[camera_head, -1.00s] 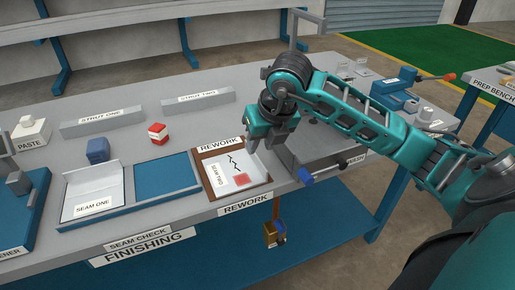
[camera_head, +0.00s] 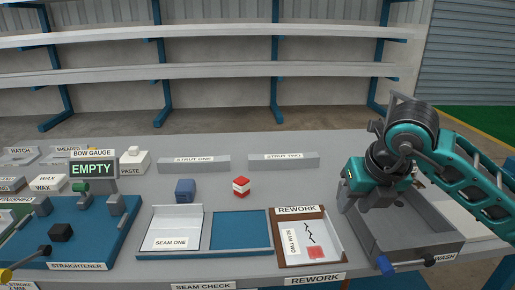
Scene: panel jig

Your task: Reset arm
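My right gripper (camera_head: 350,198) hangs from the teal arm that comes in from the right. It is above the left side of the grey wash tray (camera_head: 441,247), just right of the rework tray (camera_head: 341,250). Its grey fingertips point down and overlap in this view, so I cannot tell whether they are open or shut. No held object shows at them. My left gripper is not in view.
The rework tray holds the seam two panel (camera_head: 289,241) with a black crack line and a red patch. Seam one panel (camera_head: 171,241), a blue block (camera_head: 185,190) and a red-and-white block (camera_head: 241,187) are left of it. The straightener (camera_head: 85,240) is further left.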

